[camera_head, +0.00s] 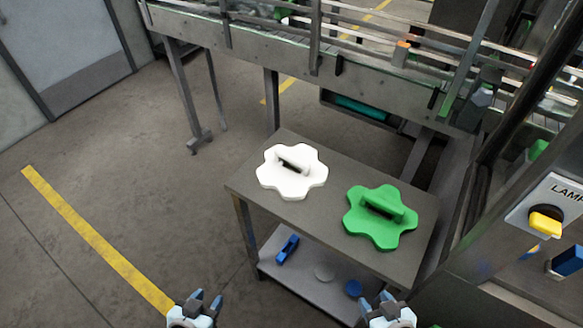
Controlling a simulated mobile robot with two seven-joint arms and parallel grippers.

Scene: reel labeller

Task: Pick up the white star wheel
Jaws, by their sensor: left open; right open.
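The white star wheel (281,183) lies flat on the left part of the grey table top (326,216). It has rounded lobes and a raised bar handle across its middle. A green star wheel (380,228) of like shape lies to its right on the same table. My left gripper (208,301) is open and empty at the bottom of the view, in front and to the left of the table. My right gripper (377,303) is open and empty at the bottom, in front of the table. Both are apart from the wheels.
The table's lower shelf (310,290) holds a blue object (287,249) and small discs. A conveyor (240,38) runs behind the table. A machine panel with a yellow switch (546,221) stands at the right. Floor at the left is clear, with a yellow line (95,240).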

